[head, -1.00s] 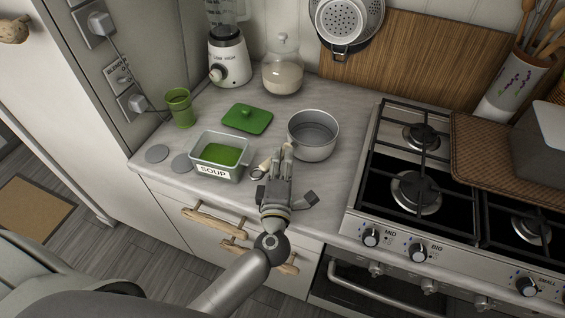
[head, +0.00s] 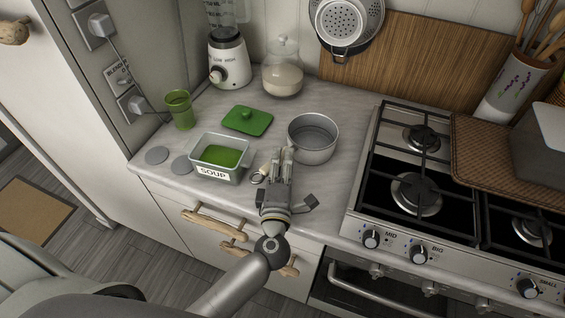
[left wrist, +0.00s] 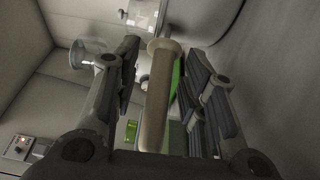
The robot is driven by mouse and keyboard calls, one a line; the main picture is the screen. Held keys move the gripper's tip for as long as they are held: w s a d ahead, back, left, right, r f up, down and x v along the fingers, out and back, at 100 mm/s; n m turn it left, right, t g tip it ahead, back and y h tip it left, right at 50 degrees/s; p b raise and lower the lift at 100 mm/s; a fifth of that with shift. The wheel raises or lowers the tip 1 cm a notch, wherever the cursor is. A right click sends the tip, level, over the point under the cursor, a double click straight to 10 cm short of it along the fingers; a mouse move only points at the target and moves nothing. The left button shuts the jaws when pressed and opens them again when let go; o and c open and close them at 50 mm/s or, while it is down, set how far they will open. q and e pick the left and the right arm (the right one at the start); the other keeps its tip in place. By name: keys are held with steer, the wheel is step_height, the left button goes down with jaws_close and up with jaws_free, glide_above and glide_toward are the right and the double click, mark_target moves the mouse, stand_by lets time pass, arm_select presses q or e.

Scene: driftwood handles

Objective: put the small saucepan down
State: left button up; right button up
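The small saucepan (head: 313,139) is a grey metal pot. It stands upright on the marble counter, between the green lid and the stove. My left gripper (head: 281,156) is at its near left side, over its handle. In the left wrist view the beige handle (left wrist: 156,95) runs between the fingers of my left gripper (left wrist: 168,75), with a gap visible on each side, so the gripper looks open around it. In the head view the gripper hides part of the handle. My right gripper is in neither view.
A soup container (head: 219,160), green lid (head: 247,120), green cup (head: 180,110), blender (head: 230,62) and glass jar (head: 283,78) stand on the counter (head: 335,195). The gas stove (head: 415,190) is close on the right. Free counter lies in front of the saucepan.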

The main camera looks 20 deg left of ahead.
arm_select(q)
steer(key=b+v, duration=0.3)
steer(key=v, duration=0.8)
steer(key=shift+s+f, duration=0.1)
steer(key=shift+s+d, duration=0.1)
steer(key=shift+s, duration=0.3)
